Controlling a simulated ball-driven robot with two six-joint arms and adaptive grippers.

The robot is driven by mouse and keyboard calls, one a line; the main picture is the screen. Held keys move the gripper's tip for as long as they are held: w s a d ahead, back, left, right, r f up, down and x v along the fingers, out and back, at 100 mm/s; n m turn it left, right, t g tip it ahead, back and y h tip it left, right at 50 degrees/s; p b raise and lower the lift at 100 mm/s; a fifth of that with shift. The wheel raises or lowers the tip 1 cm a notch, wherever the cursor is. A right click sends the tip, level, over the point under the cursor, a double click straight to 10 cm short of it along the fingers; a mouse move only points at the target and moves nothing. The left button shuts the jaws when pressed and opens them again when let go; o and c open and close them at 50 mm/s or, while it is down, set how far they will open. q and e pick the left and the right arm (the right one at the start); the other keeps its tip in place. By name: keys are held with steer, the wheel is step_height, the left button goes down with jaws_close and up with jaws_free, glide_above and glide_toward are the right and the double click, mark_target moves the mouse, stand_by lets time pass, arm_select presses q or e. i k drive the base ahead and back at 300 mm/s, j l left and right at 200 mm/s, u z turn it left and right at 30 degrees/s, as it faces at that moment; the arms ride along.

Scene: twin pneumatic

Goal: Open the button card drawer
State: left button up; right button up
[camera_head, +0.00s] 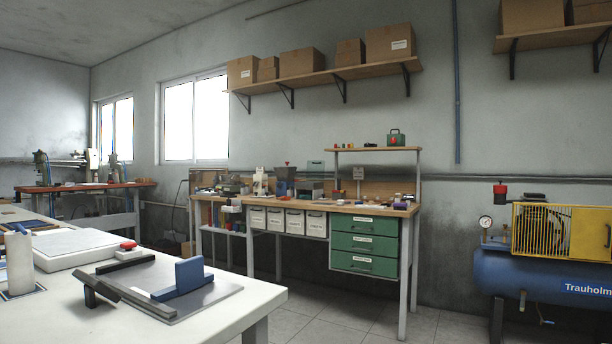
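A green drawer cabinet (398,245) hangs under the right end of the workbench, across the room. It has three stacked drawers: a top drawer (350,227), a middle drawer (350,246) and a bottom drawer (350,265). Each has a white label and a dark handle. All three look shut. The labels are too small to read, so I cannot tell which is the button card drawer. Neither of my grippers is in view.
A white table (225,315) with a metal fixture (185,275) fills the near left. The workbench top (385,210) is cluttered. White bins (293,222) sit left of the drawers. A blue compressor tank (535,277) stands at right. The tiled floor (345,318) before the drawers is clear.

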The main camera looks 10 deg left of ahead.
mark_target(379, 224)
steer(key=i+l+z, duration=0.4)
steer(key=i, duration=0.3)
steer(key=i+l, duration=0.15)
steer(key=i, duration=0.25)
steer(key=i+l, duration=0.2)
steer(key=i, duration=0.25)
steer(key=i+l, duration=0.15)
steer(key=i, duration=0.25)
steer(key=i+j+u, duration=0.1)
steer(key=i+u, duration=0.35)
steer(key=i, duration=0.2)
steer(key=i+l+u, duration=0.1)
steer(key=i+u, duration=0.35)
steer(key=i, duration=0.2)
steer(key=i+j+z, duration=0.25)
steer(key=i+j, duration=0.15)
steer(key=i, duration=0.15)
steer(key=i+j+z, duration=0.3)
steer(key=i+j, duration=0.2)
steer(key=i+j+z, duration=0.15)
steer(key=j, duration=0.15)
steer(key=i+j+z, duration=0.15)
steer(key=j, duration=0.2)
steer(key=i+j+z, duration=0.15)
steer(key=j, duration=0.15)
steer(key=i+j+z, duration=0.15)
steer(key=j, duration=0.25)
